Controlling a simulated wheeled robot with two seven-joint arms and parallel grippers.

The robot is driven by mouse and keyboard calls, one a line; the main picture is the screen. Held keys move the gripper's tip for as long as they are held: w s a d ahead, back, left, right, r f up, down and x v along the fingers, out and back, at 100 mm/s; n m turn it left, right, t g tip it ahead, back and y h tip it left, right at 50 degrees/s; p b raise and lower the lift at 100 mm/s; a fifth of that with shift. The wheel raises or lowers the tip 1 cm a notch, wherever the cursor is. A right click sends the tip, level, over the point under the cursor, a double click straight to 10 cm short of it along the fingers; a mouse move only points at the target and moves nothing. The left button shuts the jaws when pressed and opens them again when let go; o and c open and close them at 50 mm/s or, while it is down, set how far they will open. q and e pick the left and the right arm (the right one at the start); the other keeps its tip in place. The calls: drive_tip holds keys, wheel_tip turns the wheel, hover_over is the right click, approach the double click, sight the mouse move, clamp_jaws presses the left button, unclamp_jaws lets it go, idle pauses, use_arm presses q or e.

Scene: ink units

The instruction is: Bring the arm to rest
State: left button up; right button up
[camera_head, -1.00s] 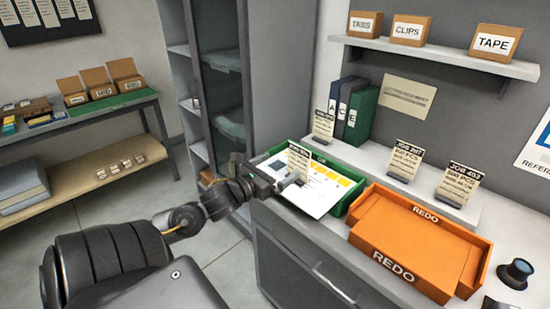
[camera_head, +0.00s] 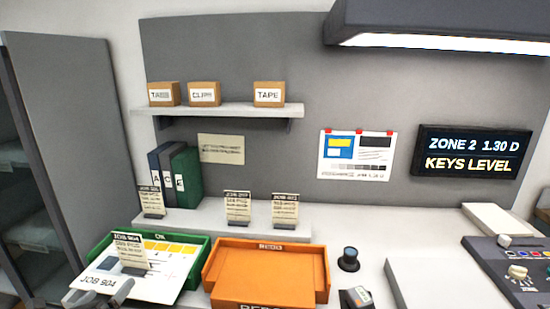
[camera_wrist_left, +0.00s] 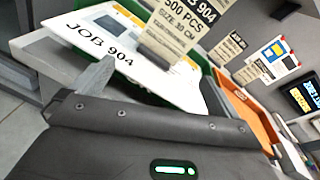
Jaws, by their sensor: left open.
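My left gripper (camera_head: 105,297) is at the bottom left of the head view, open, at the near edge of the JOB 904 sheet (camera_head: 105,284). My right gripper is not in view.
The orange REDO tray (camera_head: 265,262) stands right of the green tray. Ticket holders (camera_head: 238,205) stand on the raised ledge behind, with binders (camera_head: 178,178) at left. A loupe (camera_head: 349,258) and control panel (camera_head: 510,262) are at right. A lamp (camera_head: 440,25) hangs above.

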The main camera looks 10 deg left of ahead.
use_arm(q)
drive_tip(key=s+d+f+n+g, duration=0.4)
drive_tip(key=s+f+n, duration=0.1)
drive_tip(key=f+n, duration=0.3)
drive_tip(key=s+d+f+n+g, duration=0.3)
drive_tip(key=s+d+f+n, duration=0.2)
drive_tip(key=f+n, duration=0.3)
drive_tip(key=s+d+f+n+g+h, duration=0.1)
drive_tip(key=s+d+f+n+g, duration=0.15)
drive_tip(key=s+d+n, duration=0.35)
drive_tip(key=s+d+f+n+g+h, duration=0.1)
drive_tip(key=s+d+f+n+g, duration=0.15)
drive_tip(key=s+d+n, duration=0.35)
wheel_tip(320, 180, down, 24)
drive_tip(key=g, duration=0.2)
drive_tip(key=s+a+f, duration=0.1)
drive_tip(key=s+f, duration=0.7)
drive_tip(key=s+a+f+g, duration=0.1)
drive_tip(key=s+a+f, duration=0.1)
drive_tip(key=s+f, duration=0.6)
drive_tip(key=shift+s+a+f, duration=0.25)
drive_tip(key=shift+s+f, duration=0.1)
drive_tip(key=shift+f, duration=0.45)
drive_tip(key=shift+w, duration=0.1)
